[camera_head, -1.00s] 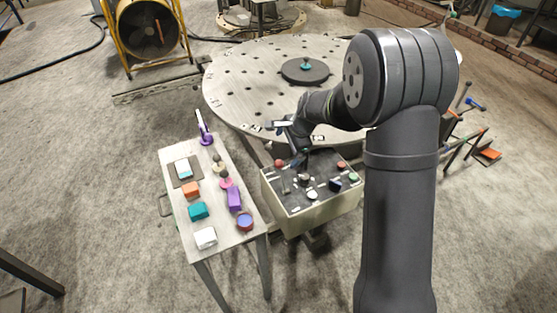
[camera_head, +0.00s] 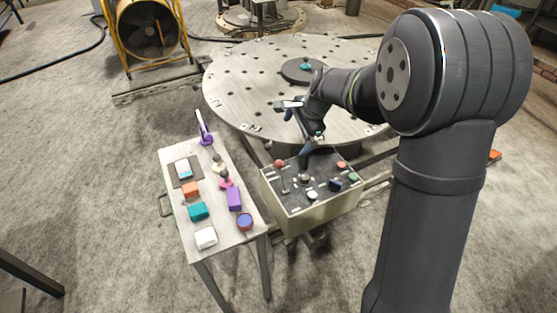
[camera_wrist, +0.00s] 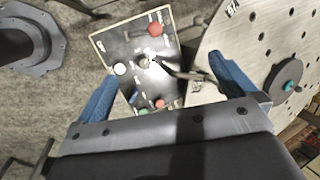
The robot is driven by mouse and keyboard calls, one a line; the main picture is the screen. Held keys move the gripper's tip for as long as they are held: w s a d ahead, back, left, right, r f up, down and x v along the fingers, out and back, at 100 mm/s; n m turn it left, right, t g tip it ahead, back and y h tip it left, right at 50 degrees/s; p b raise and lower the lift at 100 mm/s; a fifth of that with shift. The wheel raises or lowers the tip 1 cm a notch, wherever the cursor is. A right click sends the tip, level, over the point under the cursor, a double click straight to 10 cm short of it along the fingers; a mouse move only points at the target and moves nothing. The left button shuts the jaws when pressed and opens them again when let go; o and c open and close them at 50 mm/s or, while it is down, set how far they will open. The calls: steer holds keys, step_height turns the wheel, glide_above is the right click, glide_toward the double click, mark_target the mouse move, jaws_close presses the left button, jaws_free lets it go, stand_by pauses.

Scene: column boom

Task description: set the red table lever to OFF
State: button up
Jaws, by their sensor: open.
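The red lever, a red ball knob (camera_head: 280,163) on a thin shaft, stands at the left side of the control box's dark top. Its knob also shows in the wrist view (camera_wrist: 155,29), beyond my fingertips. The lettering beside it is too small to read. My gripper (camera_head: 297,132) is above the far edge of the box, apart from the lever. In the wrist view its two blue fingers (camera_wrist: 162,68) are spread wide with nothing held between them.
The control box (camera_head: 305,216) carries several other knobs and buttons, including a red button (camera_head: 341,165). A narrow side table (camera_head: 217,178) with coloured blocks stands to its left. The large round perforated table (camera_head: 235,85) lies behind the box.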

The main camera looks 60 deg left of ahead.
steer(key=shift+w+d+r, duration=0.1)
steer(key=shift+d+r, duration=0.15)
steer(key=shift+r, duration=0.4)
